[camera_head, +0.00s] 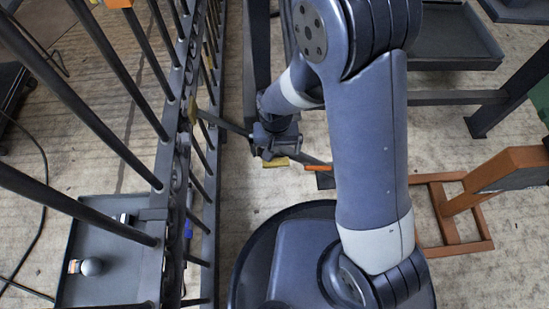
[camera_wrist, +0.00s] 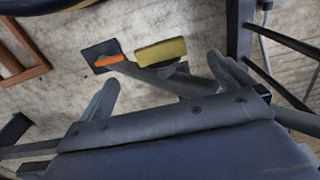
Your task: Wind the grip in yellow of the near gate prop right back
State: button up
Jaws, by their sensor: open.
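The yellow grip (camera_wrist: 160,52) is a short yellow block on a dark mount in the wrist view. It lies between and just beyond the tips of my open gripper (camera_wrist: 164,72), with no clear contact. In the head view the yellow grip (camera_head: 275,162) shows just below my gripper (camera_head: 274,146), partly covered. Beside it is an orange strip on a dark plate (camera_wrist: 109,61), also seen in the head view (camera_head: 318,170). A dark bar (camera_head: 225,123) runs from the gate (camera_head: 187,140) toward the grip. My arm hides part of this area.
The barred gate fills the left, with a grey tray (camera_head: 98,265) holding small items at lower left. An orange stand (camera_head: 462,205) is on the right. Dark shelving (camera_head: 455,40) stands at upper right. Bare floor shows between the gate and my arm.

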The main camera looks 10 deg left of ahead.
aim_at(276, 162)
notch_tip(276, 162, down, 8)
jog(key=b, duration=0.3)
jog(key=shift+r, duration=0.15)
jog(key=shift+c, duration=0.2)
jog(key=c, duration=1)
